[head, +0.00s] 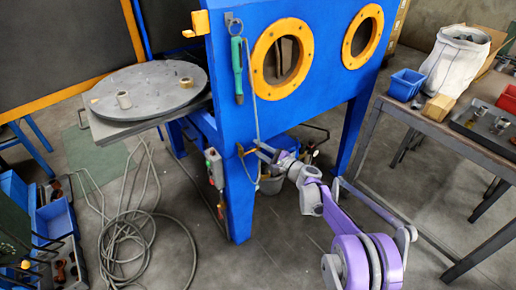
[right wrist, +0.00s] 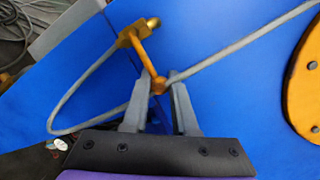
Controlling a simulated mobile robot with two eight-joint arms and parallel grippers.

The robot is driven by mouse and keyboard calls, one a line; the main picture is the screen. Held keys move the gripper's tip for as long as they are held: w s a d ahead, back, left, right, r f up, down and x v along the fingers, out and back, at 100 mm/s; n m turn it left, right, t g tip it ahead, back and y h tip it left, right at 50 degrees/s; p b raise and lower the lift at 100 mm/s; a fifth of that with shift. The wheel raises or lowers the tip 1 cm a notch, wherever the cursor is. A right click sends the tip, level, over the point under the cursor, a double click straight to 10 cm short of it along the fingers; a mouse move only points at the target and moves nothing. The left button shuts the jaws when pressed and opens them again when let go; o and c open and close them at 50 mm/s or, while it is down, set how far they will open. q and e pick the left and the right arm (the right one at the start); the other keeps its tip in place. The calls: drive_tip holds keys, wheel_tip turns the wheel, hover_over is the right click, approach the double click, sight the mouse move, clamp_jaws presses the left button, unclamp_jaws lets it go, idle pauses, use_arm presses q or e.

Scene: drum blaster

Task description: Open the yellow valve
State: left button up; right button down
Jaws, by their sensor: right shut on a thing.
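The yellow valve (head: 241,150) is on the front leg side of the blue blasting cabinet, where a grey hose hangs past it. In the right wrist view the valve (right wrist: 141,48) has a yellow body with a brass end and a lever that reaches down between my fingers. My right gripper (head: 263,150) is at the valve, its arm coming from the lower right. In the right wrist view the gripper (right wrist: 158,88) is shut on the lever's knobbed end; the fingers stand on both sides of it. My left gripper is not in view.
The blue cabinet (head: 228,125) has yellow-ringed portholes, and a green-handled tool (head: 237,68) hangs on it. A grey control box (head: 214,167) is left of the valve. Looped hose (head: 150,240) lies on the floor. A table (head: 440,130) with bins stands at the right.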

drive_tip(key=shift+r, duration=0.15)
drive_tip(key=r+n+p, duration=0.1)
drive_tip(key=n, duration=0.1)
drive_tip(key=r+n+p, duration=0.1)
drive_tip(key=p, duration=0.1)
drive_tip(key=shift+s+a+r+n+h, duration=0.2)
drive_tip(key=shift+n+h, duration=0.1)
drive_tip(key=shift+n, duration=0.1)
drive_tip(key=n+p, duration=0.1)
drive_tip(key=r+n+p, duration=0.1)
drive_tip(key=a+r+n+h, duration=0.1)
drive_tip(key=n, duration=0.1)
drive_tip(key=shift+s+p, duration=0.3)
drive_tip(key=shift+p, duration=0.1)
drive_tip(key=n+p, duration=0.1)
drive_tip(key=n, duration=0.1)
drive_tip(key=s+a+r+n+h+p, duration=0.1)
drive_tip(key=shift+a+r+n+p, duration=0.1)
drive_tip(key=shift+a+n+p, duration=0.2)
drive_tip(key=shift+n+p, duration=0.1)
drive_tip(key=shift+s+a+r+n+h+p, duration=0.1)
drive_tip(key=shift+s+a+n+h+p, duration=0.15)
drive_tip(key=shift+n, duration=0.2)
drive_tip(key=shift+s+a+r+n+h+p, duration=0.1)
drive_tip(key=shift+s+a+n+p, duration=0.1)
drive_tip(key=shift+n+p, duration=0.2)
drive_tip(key=shift+s+a+n+p, duration=0.2)
drive_tip(key=shift+a+n+p, duration=0.2)
drive_tip(key=shift+n, duration=0.45)
drive_tip(key=shift+f, duration=0.1)
